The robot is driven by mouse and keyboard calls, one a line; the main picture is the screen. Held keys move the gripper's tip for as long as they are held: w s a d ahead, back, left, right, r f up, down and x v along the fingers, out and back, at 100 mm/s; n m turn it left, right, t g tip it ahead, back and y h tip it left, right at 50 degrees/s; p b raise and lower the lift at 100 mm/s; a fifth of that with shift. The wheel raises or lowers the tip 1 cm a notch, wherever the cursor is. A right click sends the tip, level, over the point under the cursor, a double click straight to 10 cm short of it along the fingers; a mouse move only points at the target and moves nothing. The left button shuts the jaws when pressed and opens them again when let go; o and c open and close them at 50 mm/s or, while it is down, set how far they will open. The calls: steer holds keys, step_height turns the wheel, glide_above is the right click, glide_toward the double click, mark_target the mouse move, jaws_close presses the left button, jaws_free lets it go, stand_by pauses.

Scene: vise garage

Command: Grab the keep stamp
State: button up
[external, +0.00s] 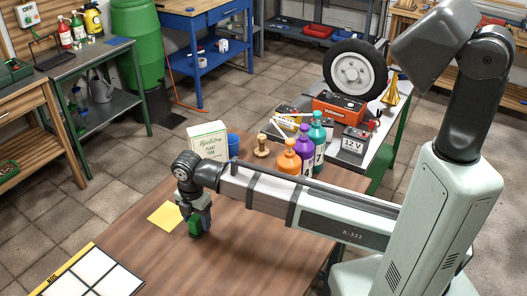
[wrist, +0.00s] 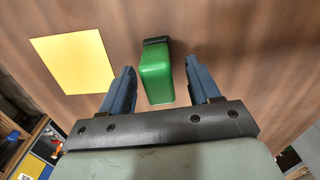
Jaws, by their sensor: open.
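A green block with a dark end (wrist: 156,75), which looks like a stamp, is on the brown wooden table; no lettering on it is readable. It shows between the two dark blue fingers of my gripper (wrist: 160,78) in the wrist view, with a gap on each side. In the external view the green block (external: 196,227) is right below and partly behind my gripper (external: 195,208), which points down, open and empty. A small wooden knobbed piece (external: 262,146), perhaps another stamp, stands farther back on the table.
A yellow paper square (wrist: 74,62) lies left of the green block. A white-panelled board (external: 92,275) is at the front left. A plant food box (external: 207,141), a blue cup (external: 234,145) and orange (external: 287,162), purple (external: 303,143) and teal (external: 317,130) bottles stand behind my arm.

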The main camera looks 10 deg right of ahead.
steer(key=shift+a+f, duration=0.1)
steer(key=shift+f, duration=1.35)
steer(key=c, duration=1)
